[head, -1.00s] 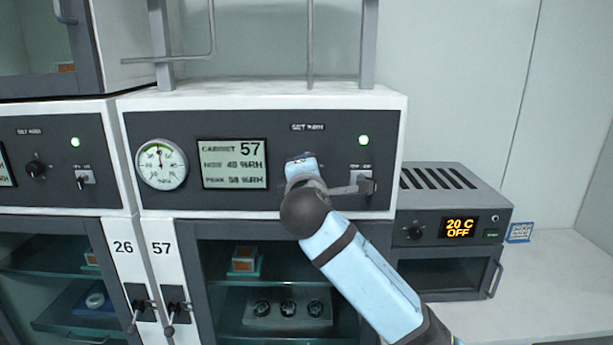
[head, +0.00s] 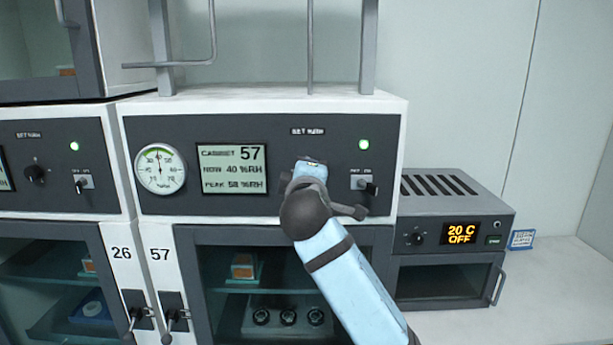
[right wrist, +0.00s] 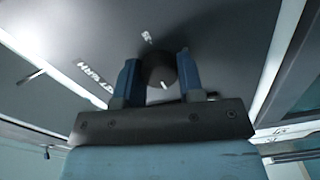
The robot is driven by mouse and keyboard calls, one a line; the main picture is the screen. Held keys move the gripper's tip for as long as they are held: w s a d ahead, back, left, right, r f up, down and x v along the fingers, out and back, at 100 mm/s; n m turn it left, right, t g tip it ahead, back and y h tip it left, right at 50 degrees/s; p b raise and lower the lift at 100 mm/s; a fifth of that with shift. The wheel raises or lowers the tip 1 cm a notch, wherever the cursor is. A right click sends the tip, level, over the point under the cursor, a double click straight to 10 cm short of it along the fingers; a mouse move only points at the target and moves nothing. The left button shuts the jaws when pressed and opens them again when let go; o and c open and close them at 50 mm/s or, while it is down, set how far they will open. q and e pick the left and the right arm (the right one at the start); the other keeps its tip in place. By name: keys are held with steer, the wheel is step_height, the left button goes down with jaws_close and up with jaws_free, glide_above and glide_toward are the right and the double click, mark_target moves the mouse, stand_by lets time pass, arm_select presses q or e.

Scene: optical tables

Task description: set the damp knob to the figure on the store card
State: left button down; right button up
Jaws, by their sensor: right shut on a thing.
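The damp knob (right wrist: 160,70) is a dark round knob on the grey panel of cabinet 57 (head: 285,205). In the right wrist view my right gripper (right wrist: 161,78) is shut on it, one blue finger on each side. In the head view my right gripper (head: 311,165) hides the knob, below the "SET %RH" label (head: 308,132). The cabinet display (head: 232,169) reads CABINET 57, NOW 40 %RH, PEAK 58 %RH. A small blue-edged card (head: 522,240) stands at the right; its writing is too small to read. My left gripper is not in view.
A toggle switch (head: 364,184) and a lit green lamp (head: 364,145) sit right of my gripper. A round dial (head: 160,169) is at the panel's left. An oven-like unit (head: 450,225) showing 20 C OFF stands right. Cabinet 26 (head: 122,254) adjoins on the left.

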steer(key=o, duration=0.9)
steer(key=shift+s, duration=0.1)
steer(key=s+b, duration=0.3)
steer(key=s, duration=1)
steer(key=shift+s, duration=0.35)
